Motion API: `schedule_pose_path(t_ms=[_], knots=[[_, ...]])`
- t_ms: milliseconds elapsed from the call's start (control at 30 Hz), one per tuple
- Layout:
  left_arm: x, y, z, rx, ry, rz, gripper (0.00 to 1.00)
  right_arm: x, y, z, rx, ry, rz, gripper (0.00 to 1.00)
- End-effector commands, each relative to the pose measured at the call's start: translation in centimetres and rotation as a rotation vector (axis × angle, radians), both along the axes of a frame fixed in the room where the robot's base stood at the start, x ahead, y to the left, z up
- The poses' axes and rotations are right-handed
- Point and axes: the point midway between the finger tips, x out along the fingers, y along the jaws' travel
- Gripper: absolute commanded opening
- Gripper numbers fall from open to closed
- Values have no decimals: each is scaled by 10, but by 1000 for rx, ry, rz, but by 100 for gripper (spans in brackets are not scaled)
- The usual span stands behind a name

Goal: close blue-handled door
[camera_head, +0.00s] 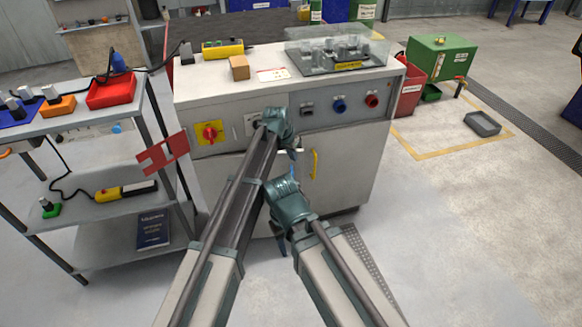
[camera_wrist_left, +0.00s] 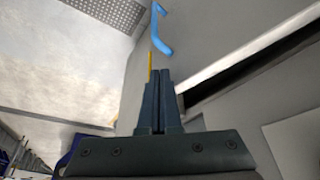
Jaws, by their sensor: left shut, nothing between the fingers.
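The white-grey cabinet (camera_head: 345,160) stands in the middle of the head view. The blue handle (camera_wrist_left: 160,30) shows in the left wrist view on a pale door panel (camera_wrist_left: 195,35), beyond my fingertips and apart from them. A dark gap (camera_wrist_left: 250,65) runs beside this panel, so the door looks ajar. In the head view the handle is mostly hidden by my arms. My left gripper (camera_head: 292,154) is in front of the cabinet below its control panel; its fingers (camera_wrist_left: 160,75) are shut and empty. My right gripper (camera_head: 281,240) is lower, in front of the doors; its fingers are unclear.
A yellow handle (camera_head: 314,164) is on the cabinet front, close by on the right. A red flag-like plate (camera_head: 163,153) sticks out left of the cabinet, near a shelf cart (camera_head: 100,208). The floor at front right is open.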

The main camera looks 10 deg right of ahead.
Motion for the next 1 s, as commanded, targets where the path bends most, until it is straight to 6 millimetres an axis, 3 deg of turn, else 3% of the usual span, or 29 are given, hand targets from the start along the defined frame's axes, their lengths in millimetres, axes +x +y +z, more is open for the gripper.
schedule_pose_path(t_ms=[100, 333, 1000], knots=[[17, -2, 0, 0, 0, 0, 0, 0, 0, 0, 0, 0, 0, 50], [28, -2, 0, 0, 0, 0, 0, 0, 0, 0, 0, 0, 0, 50], [22, -1, 0, 0, 0, 0, 0, 0, 0, 0, 0, 0, 0, 50]])
